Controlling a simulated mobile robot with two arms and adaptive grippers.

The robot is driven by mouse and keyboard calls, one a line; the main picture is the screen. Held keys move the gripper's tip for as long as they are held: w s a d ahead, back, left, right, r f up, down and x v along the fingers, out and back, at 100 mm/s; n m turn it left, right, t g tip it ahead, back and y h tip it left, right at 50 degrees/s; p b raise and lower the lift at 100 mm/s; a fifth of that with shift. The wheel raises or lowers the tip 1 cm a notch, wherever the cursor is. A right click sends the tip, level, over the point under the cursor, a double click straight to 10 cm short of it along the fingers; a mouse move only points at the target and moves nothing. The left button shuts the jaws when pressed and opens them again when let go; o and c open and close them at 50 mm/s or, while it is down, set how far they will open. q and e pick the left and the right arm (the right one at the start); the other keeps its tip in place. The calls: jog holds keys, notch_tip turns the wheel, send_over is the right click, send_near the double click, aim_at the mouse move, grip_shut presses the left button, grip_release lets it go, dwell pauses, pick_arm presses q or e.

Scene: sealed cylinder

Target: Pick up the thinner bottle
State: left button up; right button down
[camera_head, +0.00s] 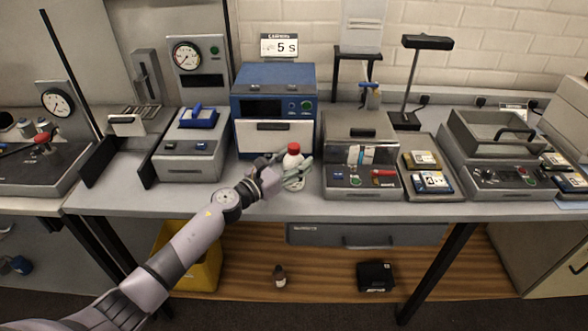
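A white bottle with a red cap (293,160) stands upright near the front edge of the grey bench, in front of the blue oven-like device. My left gripper (287,169) is at this bottle, with its fingers at the bottle's sides and partly hiding its body. I cannot tell whether the fingers touch it. A small dark bottle with a pale cap (280,276) stands on the wooden lower shelf beneath the bench. The head view does not clearly show which bottle is thinner. My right gripper is not in view.
The blue device (275,80) stands behind the white bottle. A grey device with a clear window (347,190) is close on its right, and a scale-like device with a blue part (190,165) is on the left. A yellow bin (207,272) and black box (375,276) are below.

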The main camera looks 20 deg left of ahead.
pick_arm(q)
jog(key=c, duration=0.9)
jog(key=shift+r, duration=0.1)
jog(key=shift+c, duration=0.5)
jog(key=shift+r, duration=0.1)
